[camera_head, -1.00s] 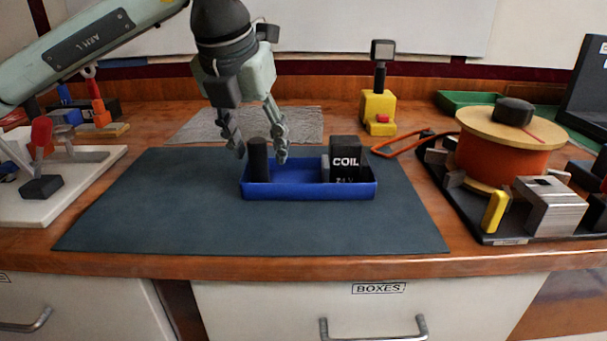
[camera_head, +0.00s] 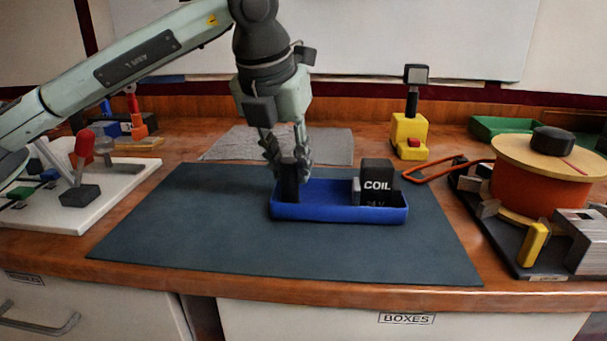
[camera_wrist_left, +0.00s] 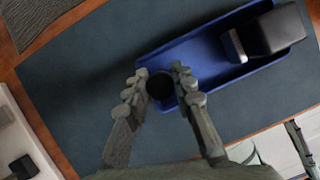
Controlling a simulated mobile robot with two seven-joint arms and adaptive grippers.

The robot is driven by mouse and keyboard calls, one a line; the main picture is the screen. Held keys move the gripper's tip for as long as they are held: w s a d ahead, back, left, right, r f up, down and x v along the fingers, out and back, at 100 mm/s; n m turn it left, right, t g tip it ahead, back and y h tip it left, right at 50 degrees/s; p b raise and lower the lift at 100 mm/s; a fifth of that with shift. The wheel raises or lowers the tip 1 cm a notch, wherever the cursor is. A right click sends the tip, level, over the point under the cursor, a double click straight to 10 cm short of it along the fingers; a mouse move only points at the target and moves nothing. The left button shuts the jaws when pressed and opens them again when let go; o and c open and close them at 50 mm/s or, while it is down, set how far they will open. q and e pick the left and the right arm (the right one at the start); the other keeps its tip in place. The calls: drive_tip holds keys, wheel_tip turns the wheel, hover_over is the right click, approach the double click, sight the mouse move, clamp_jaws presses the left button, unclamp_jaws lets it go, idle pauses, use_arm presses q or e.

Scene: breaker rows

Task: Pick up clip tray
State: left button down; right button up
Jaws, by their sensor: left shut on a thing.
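The clip tray is the shallow blue tray (camera_head: 330,212) on the dark mat, with a black post (camera_head: 290,187) upright at its left end and a black block marked COIL (camera_head: 378,180) at its right end. My left gripper (camera_head: 288,168) reaches down from above, its fingers closed around the post. In the left wrist view the post's round top (camera_wrist_left: 160,85) sits between the two fingertips (camera_wrist_left: 160,88), and the blue tray (camera_wrist_left: 195,62) stretches away to the upper right. The tray appears to rest on the mat.
The dark mat (camera_head: 200,235) is clear left of and in front of the tray. A yellow stand (camera_head: 408,135) and an orange-handled tool (camera_head: 445,168) lie behind to the right. A spool (camera_head: 540,190) stands far right. A white board (camera_head: 95,200) with parts is at left.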

use_arm(q)
drive_tip(key=shift+r, duration=0.7)
wheel_tip(320, 180, up, 2)
drive_tip(key=shift+r, duration=0.25)
drive_tip(key=s+a+r+b, duration=0.1)
drive_tip(key=s+a+r, duration=0.6)
drive_tip(key=a, duration=0.2)
drive_tip(key=shift+b, duration=0.35)
use_arm(e)
drive_tip(key=r, duration=0.4)
drive_tip(key=shift+s+d, duration=0.15)
drive_tip(key=shift+s, duration=0.1)
drive_tip(key=shift+f, duration=0.1)
use_arm(q)
drive_tip(key=shift+w+d+f+b, duration=0.75)
drive_tip(key=shift+w+d+f, duration=0.4)
drive_tip(key=shift+d+f, duration=0.5)
drive_tip(key=shift+w+d+f+b, duration=0.75)
drive_tip(key=shift+w+d+f, duration=0.5)
drive_tip(key=shift+f, duration=0.6)
drive_tip(key=shift+w+d+f+b, duration=0.75)
drive_tip(key=shift+w+d+f, duration=0.3)
drive_tip(key=shift+d+f, duration=0.65)
use_arm(e)
drive_tip(key=shift+f, duration=2.2)
use_arm(q)
drive_tip(key=shift+f, duration=0.1)
